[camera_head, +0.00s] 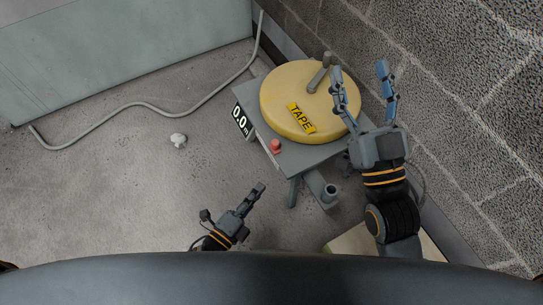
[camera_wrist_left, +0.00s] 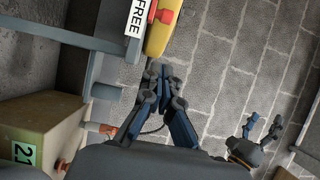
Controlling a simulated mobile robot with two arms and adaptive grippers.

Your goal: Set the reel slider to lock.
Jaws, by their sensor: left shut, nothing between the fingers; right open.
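The yellow reel (camera_head: 285,95) marked TAPE sits on a grey stand (camera_head: 309,154), with a grey crank handle (camera_head: 318,76) on top. A red knob (camera_head: 276,146) stands at the stand's front edge, near a display reading 0.0. In the left wrist view, red parts (camera_wrist_left: 166,16) show beside a FREE label (camera_wrist_left: 135,17); no lock label is visible. My left gripper (camera_head: 260,186) is shut and empty, in front of the stand and apart from the red knob. My right gripper (camera_head: 360,72) is open at the reel's right side, one finger near the crank.
A block wall (camera_head: 450,80) rises close on the right. A grey cable (camera_head: 140,104) and a small pale lump (camera_head: 178,139) lie on the floor at left, which is otherwise clear. A pale green cabinet (camera_head: 130,45) stands behind. A box labelled 21 (camera_wrist_left: 45,115) shows at lower left.

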